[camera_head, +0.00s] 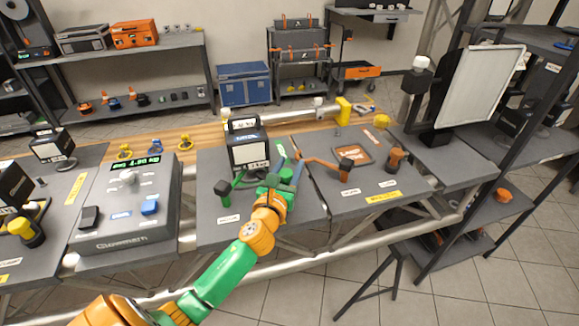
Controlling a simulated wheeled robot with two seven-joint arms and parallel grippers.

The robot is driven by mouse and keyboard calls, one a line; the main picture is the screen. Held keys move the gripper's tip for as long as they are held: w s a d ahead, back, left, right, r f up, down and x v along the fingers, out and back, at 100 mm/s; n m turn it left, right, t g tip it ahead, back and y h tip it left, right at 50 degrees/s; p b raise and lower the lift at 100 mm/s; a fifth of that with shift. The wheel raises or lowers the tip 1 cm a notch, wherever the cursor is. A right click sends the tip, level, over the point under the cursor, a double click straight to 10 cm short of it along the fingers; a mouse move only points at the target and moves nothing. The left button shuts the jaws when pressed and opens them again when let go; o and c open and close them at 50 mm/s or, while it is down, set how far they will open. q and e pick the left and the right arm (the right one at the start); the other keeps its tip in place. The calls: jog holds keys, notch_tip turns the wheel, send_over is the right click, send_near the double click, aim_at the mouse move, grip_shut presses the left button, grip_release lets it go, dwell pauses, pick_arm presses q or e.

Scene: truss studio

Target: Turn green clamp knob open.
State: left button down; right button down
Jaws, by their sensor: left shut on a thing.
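The green clamp (238,181) is on the middle grey panel, in front of a black box-shaped device. Its green arm reaches left to a dark end piece (222,187). My left gripper (287,172) comes in from the lower left over the right part of this panel. It is shut on a green part that appears to be the clamp's knob; the fingers mostly hide it. My right gripper is not in view.
The black device (247,146) stands close behind and left of my gripper. A grey control box (127,205) with a blue button stands left. A metal tube runs behind the panels.

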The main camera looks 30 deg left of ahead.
pick_arm(q)
jog(key=shift+r+m+h, duration=0.15)
jog(key=shift+m+h, duration=0.15)
jog(key=shift+h, duration=0.1)
jog(key=shift+d+h+p, duration=0.1)
jog(key=shift+h+p, duration=0.2)
jog(key=shift+p, duration=0.05)
jog(key=shift+d+m+t+h, duration=0.1)
jog(key=shift+m+t+h, duration=0.3)
jog(key=shift+m+h, duration=0.55)
jog(key=m+h, duration=0.1)
jog(key=h, duration=0.2)
jog(key=shift+d+f+m+b, duration=0.2)
jog(key=shift+d+m+b, duration=0.05)
jog(key=shift+m+b, duration=0.1)
jog(key=shift+d+m+h+b, duration=0.25)
jog(key=shift+m+h+b, duration=0.4)
jog(key=shift+h, duration=0.5)
jog(key=shift+r, duration=0.1)
jog(key=shift+c, duration=1.8)
grip_release()
jog(key=shift+w, duration=0.1)
